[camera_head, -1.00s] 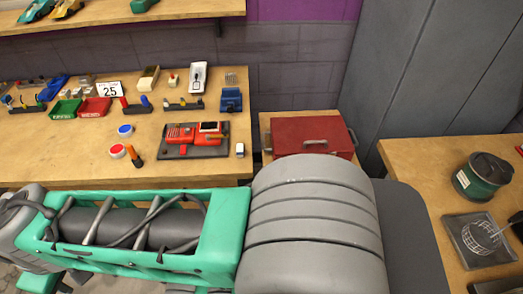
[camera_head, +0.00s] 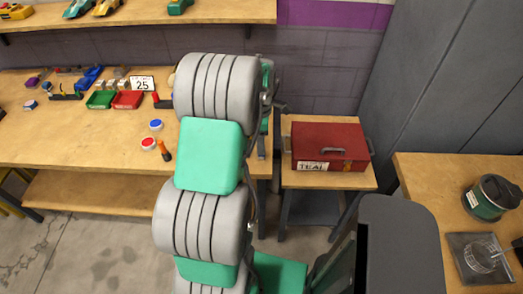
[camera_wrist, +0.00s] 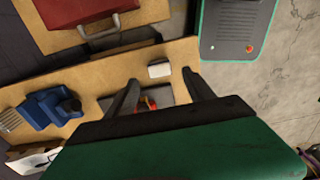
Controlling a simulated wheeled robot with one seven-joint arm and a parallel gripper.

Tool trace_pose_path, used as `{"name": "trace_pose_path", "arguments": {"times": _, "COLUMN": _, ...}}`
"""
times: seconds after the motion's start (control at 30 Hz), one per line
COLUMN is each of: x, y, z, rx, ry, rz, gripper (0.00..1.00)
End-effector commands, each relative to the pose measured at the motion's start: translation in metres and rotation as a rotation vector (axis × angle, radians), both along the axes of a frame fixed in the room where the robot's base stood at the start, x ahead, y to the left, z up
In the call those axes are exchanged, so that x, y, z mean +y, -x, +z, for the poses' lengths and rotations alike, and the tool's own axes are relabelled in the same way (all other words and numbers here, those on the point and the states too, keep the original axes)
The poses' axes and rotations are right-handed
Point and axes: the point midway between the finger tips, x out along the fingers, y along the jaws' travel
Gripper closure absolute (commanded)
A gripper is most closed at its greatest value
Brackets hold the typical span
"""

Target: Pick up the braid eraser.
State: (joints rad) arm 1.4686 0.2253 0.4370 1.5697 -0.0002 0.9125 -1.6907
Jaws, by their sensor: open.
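A small block with a pale top, which looks like the braid eraser (camera_wrist: 160,70), lies on the wooden bench near its edge in the wrist view. My gripper (camera_wrist: 160,77) is open, its two dark fingers spread with the block showing between and just beyond the tips. Nothing is held. I cannot tell how far above the block the fingertips are. In the head view my arm covers the right end of the bench, hiding both the block and my gripper.
A blue vise-like tool (camera_wrist: 55,108) stands left of my fingers in the wrist view. A red device (camera_wrist: 147,102) on a dark base shows partly between them. A red toolbox (camera_head: 330,145) sits on a side stand. Red and blue round tins (camera_head: 149,143) lie left of my arm.

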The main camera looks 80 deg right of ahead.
Motion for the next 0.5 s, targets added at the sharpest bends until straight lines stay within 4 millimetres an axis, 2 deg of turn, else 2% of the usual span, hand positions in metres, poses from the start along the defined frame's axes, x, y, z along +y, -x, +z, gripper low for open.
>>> {"name": "trace_pose_path", "arguments": {"times": 0.3, "x": 0.0, "y": 0.002, "z": -0.049, "rx": 0.0, "ry": 0.0, "rz": -0.001, "gripper": 0.38}}
{"name": "trace_pose_path", "arguments": {"times": 0.5, "x": 0.0, "y": 0.002, "z": -0.056, "rx": 0.0, "ry": 0.003, "rz": -0.001, "gripper": 0.38}}
